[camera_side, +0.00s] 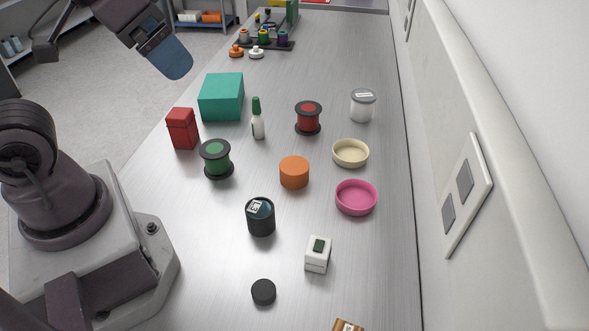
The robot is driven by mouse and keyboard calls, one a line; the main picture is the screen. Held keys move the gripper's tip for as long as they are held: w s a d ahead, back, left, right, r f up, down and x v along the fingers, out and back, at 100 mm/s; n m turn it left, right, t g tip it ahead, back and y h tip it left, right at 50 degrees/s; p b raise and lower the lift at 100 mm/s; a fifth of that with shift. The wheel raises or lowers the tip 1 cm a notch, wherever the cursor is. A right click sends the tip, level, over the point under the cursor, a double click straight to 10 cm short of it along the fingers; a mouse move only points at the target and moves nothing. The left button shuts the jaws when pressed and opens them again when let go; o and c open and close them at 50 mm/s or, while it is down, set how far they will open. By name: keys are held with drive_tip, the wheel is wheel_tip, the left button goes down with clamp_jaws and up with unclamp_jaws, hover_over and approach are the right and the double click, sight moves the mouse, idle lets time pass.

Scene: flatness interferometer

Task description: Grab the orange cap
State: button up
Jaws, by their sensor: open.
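The orange cap (294,172) is a short, plain cylinder standing on the grey bench near the middle of the view. Nothing touches it. My gripper (176,66) is at the upper left, raised above the bench and well away from the cap. It is open, and I see nothing held in it. Its fingertips are seen side-on as one blue shape, so the gap between them is hidden.
Around the cap stand a green spool (216,160), a red spool (308,118), a cream dish (350,154), a pink dish (356,198) and a black jar (260,217). A teal box (221,97) and white-green bottle (257,120) stand farther back. A wall borders the right.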

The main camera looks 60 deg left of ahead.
drive_tip(key=w+d+f+m+g+y, duration=0.25)
drive_tip(key=w+f+m+y, duration=0.25)
drive_tip(key=w+f+m, duration=0.4)
drive_tip(key=w+d+f+m+g+y, duration=0.25)
drive_tip(key=w+f+m+y, duration=0.35)
drive_tip(key=f, duration=0.5)
drive_tip(key=m+t+y, duration=0.2)
drive_tip(key=m+t, duration=0.2)
drive_tip(key=m, duration=0.3)
approach(294, 165)
drive_tip(key=v, duration=0.2)
drive_tip(key=shift+s+d+r, duration=0.1)
drive_tip(key=shift+d+r, duration=0.05)
drive_tip(key=shift+r, duration=0.1)
drive_tip(key=shift+a+f, duration=0.25)
drive_tip(key=shift+a, duration=0.05)
drive_tip(key=x, duration=0.6)
drive_tip(key=shift+w+a+f, duration=0.15)
drive_tip(key=shift+w+f, duration=0.05)
drive_tip(key=shift+w, duration=0.05)
drive_tip(key=x, duration=0.5)
drive_tip(key=shift+w+a, duration=0.1)
drive_tip(key=shift+a, duration=0.2)
drive_tip(key=c, duration=1)
